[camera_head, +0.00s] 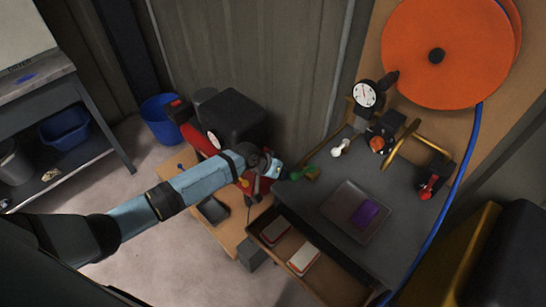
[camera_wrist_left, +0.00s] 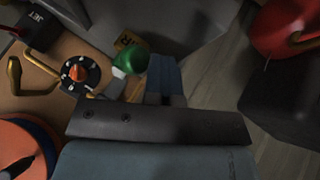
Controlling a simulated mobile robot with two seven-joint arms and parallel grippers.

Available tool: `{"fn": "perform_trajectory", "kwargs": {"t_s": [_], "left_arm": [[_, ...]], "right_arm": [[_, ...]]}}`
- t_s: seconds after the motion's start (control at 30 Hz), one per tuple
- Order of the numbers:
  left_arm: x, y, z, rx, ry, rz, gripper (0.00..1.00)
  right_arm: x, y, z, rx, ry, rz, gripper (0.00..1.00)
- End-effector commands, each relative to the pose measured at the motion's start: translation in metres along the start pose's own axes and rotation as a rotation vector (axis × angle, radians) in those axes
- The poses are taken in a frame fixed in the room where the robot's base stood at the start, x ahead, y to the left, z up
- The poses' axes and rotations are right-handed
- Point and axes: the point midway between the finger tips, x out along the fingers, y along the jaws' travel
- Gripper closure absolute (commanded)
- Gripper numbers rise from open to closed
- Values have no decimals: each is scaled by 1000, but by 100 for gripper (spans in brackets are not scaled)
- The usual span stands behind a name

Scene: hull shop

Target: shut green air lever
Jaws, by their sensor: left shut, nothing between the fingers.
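The green air lever (camera_head: 308,169) is at the left edge of the dark bench top, beside a small brass-coloured part. In the left wrist view its rounded green handle (camera_wrist_left: 131,58) has a pale end and lies just left of my fingers. My left gripper (camera_head: 279,172) is at the bench edge, close beside the lever. In the left wrist view the fingers (camera_wrist_left: 164,75) are together with nothing between them. I cannot tell whether they touch the green handle. My right gripper is out of view.
A dial with an orange knob (camera_wrist_left: 78,73) and a brass handle (camera_head: 405,140) are near the lever. A gauge (camera_head: 365,94), a white-handled lever (camera_head: 341,146) and a red-handled lever (camera_head: 430,186) stand on the bench. A tray (camera_head: 347,225) and an open drawer (camera_head: 270,232) lie in front.

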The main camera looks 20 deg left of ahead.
Motion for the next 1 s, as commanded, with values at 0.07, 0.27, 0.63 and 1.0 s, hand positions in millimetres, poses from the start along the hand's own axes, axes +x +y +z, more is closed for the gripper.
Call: {"fn": "perform_trajectory", "kwargs": {"t_s": [0.07,0.27,0.63,1.0], "left_arm": [[4,13,-2,-27,16,-12,100],[6,8,0,-22,13,-13,100],[13,10,-11,-21,13,-13,100],[14,10,-13,-21,12,-12,100]], "right_arm": [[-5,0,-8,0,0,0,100],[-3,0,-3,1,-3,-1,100],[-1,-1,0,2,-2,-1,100],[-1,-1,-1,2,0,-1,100]]}}
